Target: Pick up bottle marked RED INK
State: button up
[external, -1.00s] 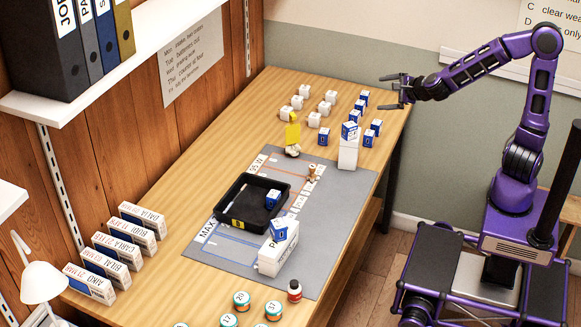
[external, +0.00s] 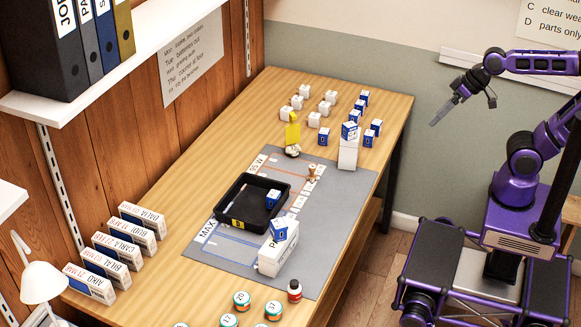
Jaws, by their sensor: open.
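My gripper (external: 437,120) is in the air to the right of the table's far end, well away from the bottle. Its fingers point down and left, apart, with nothing between them.
Several green-lidded jars (external: 242,301) stand left of the bottle. A white box with a blue box on top (external: 270,260) stands just behind it. A black tray (external: 222,214) lies on the grey mat (external: 330,215). Small white and blue boxes fill the table's far end.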

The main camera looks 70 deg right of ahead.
jog(key=s, duration=0.1)
jog(key=s+d+n+h, duration=0.1)
jog(key=s+g, duration=0.1)
jog(key=shift+s+d+f+n+h, duration=0.1)
jog(key=shift+d+f+n+h, duration=0.2)
jog(key=shift+d+f+h, duration=0.1)
jog(key=c, duration=0.6)
